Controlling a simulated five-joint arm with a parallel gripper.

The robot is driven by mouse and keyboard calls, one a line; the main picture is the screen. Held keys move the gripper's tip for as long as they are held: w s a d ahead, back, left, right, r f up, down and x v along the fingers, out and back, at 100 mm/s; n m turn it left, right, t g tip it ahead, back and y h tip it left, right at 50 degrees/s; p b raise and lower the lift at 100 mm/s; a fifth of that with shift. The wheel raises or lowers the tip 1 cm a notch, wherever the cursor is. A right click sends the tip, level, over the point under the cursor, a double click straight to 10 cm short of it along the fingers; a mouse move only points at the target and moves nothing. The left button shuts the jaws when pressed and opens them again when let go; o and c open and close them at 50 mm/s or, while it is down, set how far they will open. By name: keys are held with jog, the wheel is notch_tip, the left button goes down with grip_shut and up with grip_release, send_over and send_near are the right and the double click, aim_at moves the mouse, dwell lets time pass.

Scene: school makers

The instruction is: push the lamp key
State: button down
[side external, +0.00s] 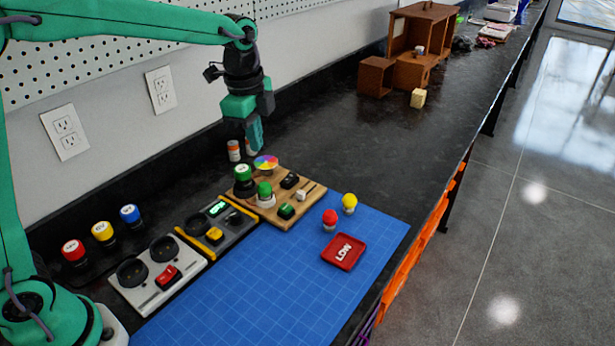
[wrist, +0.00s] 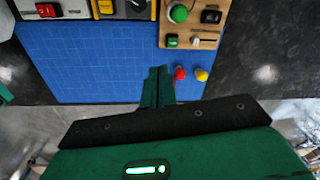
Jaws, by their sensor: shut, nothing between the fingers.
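A wooden board (side external: 300,210) lies at the back end of the row of panels. It carries a green dome on a white base (side external: 264,190), a green key in a black frame (side external: 286,211), a black switch (side external: 290,181) and a white slider (side external: 301,195). No label shows which is the lamp key. The wrist view shows the green dome (wrist: 178,13), the green key (wrist: 171,41) and the black switch (wrist: 211,16). My gripper (side external: 254,143) is shut and empty, in the air above the board's back area. Its fingers (wrist: 160,75) point down, touching nothing visible.
A grey panel with a yellow key (side external: 214,235) and a panel with a red switch (side external: 167,276) stand beside the board. Colored caps stand along the wall.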

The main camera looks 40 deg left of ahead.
aim_at(281, 209)
jog(key=w+d+f+m+g, duration=0.1)
jog(key=w+d+f+m, duration=0.1)
jog(key=w+f+m, duration=0.1)
jog(key=shift+w+f, duration=0.5)
jog(key=shift+w, duration=0.15)
jog(key=shift+f, duration=0.2)
notch_tip(281, 209, down, 14)
jog(key=shift+r, duration=0.15)
dwell(0.5)
jog(key=shift+s+f, duration=0.1)
jog(key=shift+f, duration=1.15)
jog(key=shift+r, duration=0.1)
notch_tip(281, 209, up, 15)
dwell(0.3)
